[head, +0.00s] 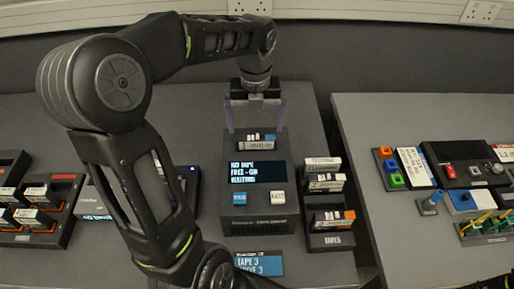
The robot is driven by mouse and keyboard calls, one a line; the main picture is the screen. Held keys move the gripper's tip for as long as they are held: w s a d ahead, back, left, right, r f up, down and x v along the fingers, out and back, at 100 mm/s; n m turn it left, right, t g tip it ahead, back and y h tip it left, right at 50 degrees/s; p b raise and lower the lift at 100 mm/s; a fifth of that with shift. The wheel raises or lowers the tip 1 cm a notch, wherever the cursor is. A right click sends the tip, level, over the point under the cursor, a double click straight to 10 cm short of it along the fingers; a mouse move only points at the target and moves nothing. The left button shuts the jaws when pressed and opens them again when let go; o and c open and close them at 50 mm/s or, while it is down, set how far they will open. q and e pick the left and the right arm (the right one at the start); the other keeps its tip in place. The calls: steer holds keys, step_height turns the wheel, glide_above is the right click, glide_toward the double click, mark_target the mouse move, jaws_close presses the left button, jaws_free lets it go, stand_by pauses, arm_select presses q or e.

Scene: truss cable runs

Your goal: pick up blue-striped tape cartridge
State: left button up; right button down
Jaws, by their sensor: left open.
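A small cartridge (258,144) with a pale label and a blue patch sits at the top of the dark tape drive (285,170); I take it for the blue-striped tape cartridge, though it is small in view. My left gripper (256,118) points down just behind and above it. Its two pale fingers are spread wide to either side, with nothing visible between them. I cannot tell how far its tips are from the cartridge. My right gripper is not in view.
A dark rack (331,240) with several labelled cartridges, one orange-striped, stands right of the drive. A blue sign (262,263) lies in front. More racked cartridges (36,217) stand far left. A gap separates the right-hand table (400,240). My left arm covers the left-centre.

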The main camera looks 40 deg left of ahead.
mark_target(256, 135)
arm_select(q)
steer(key=shift+f, duration=0.25)
steer(key=shift+s+d+f+p, duration=0.15)
steer(key=shift+f+p, duration=0.5)
steer(key=shift+f, duration=1.95)
steer(key=shift+d, duration=0.1)
steer(key=c, duration=1.3)
steer(key=shift+r, duration=0.15)
step_height(256, 135, up, 10)
steer(key=shift+f+b, duration=0.1)
steer(key=shift+b, duration=0.5)
steer(key=shift+d, duration=0.1)
